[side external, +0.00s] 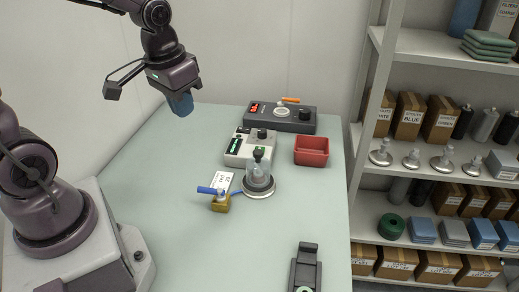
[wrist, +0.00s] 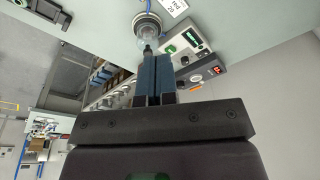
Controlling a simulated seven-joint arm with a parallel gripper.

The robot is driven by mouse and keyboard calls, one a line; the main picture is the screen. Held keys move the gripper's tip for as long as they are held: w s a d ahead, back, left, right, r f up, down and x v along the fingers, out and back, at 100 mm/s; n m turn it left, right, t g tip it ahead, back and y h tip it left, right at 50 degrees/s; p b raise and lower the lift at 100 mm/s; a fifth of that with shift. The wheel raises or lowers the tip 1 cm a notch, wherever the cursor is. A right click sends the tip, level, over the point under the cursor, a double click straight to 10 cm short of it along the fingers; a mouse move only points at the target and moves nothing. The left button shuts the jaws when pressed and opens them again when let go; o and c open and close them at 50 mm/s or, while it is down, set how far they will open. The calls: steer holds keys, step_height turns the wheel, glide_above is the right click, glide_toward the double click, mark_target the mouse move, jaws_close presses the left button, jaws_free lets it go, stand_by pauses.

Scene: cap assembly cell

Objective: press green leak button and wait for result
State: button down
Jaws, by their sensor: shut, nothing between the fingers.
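The white leak tester box (side external: 247,147) stands on the table behind the glass dome, with a lit green display (side external: 235,146) and a dark knob. In the wrist view the box (wrist: 186,46) shows a small green button (wrist: 171,49) on its top. The glass dome (side external: 259,170) sits upright on a round metal base, with a dark cap on top; it also shows in the wrist view (wrist: 147,27). My gripper (side external: 183,112) is shut and empty, raised above the table, left of the box and apart from it. Its blue fingers (wrist: 157,56) lie together in the wrist view.
A dark grey unit (side external: 292,124) with a red display stands at the back, and a red bin (side external: 311,151) right of the tester. A yellow block (side external: 220,206) with a blue tube and a white card stands left of the dome. A black fixture (side external: 305,270) is in front.

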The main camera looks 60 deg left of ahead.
steer(key=w+a+f+n+t+h, duration=0.1)
steer(key=w+a+f+n+t, duration=0.1)
steer(key=w+f, duration=0.45)
steer(key=w+a+f+n+t+h, duration=0.1)
steer(key=w+a+f+n, duration=0.15)
steer(key=w+f, duration=0.45)
steer(key=w+a+r+n+t, duration=0.1)
steer(key=w+a+r+t, duration=0.1)
steer(key=w, duration=0.5)
steer(key=shift+w+r+t+y, duration=0.4)
steer(key=shift+r+t, duration=0.15)
steer(key=shift+t, duration=0.55)
steer(key=shift+f, duration=4.45)
steer(key=shift+f, duration=0.1)
steer(key=shift+f, duration=0.3)
